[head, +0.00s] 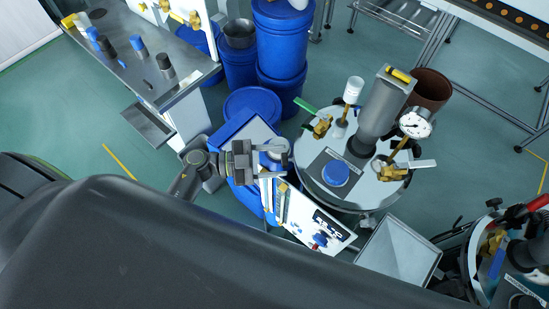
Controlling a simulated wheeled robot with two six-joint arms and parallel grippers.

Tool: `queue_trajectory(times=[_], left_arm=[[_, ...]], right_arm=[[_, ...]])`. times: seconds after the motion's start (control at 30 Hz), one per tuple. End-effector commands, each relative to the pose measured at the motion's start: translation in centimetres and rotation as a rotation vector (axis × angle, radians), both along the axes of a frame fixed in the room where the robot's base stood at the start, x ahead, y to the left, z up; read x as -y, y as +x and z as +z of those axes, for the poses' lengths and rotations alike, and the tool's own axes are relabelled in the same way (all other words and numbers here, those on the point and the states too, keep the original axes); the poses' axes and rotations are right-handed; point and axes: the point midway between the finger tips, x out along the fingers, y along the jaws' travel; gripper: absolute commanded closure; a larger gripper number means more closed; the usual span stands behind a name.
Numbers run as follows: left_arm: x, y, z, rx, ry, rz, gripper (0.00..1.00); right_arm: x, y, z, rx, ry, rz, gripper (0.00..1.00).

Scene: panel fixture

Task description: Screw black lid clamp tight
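A round steel vessel lid (318,180) stands right of centre, with a blue cap (335,173) and a black round fitting (362,147) at the foot of a grey cylinder (384,104). I cannot clearly pick out which dark part is the black lid clamp; small dark parts show at the lid's rim. My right gripper is not in view.
A pressure gauge (415,124) and brass valves rise from the lid. A white panel (312,222) stands below my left gripper. Blue drums (281,45) stand behind. A second vessel (495,268) is at the lower right.

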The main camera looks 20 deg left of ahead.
Motion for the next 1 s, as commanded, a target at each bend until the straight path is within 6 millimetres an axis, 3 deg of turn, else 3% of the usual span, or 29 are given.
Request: queue_trajectory(times=[0.03,0.3,0.63,1.0], left_arm=[[0.0,0.0,0.0,0.0,0.0,0.0,0.58],[0.0,0.0,0.0,0.0,0.0,0.0,0.89],[0.0,0.0,0.0,0.06,0.028,0.0,0.89],[0.0,0.0,-0.2,0.303,0.143,0.0,0.89]], right_arm=[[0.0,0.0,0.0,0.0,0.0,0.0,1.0],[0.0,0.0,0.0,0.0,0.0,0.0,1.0],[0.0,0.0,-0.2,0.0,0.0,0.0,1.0],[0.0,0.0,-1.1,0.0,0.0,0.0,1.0]])
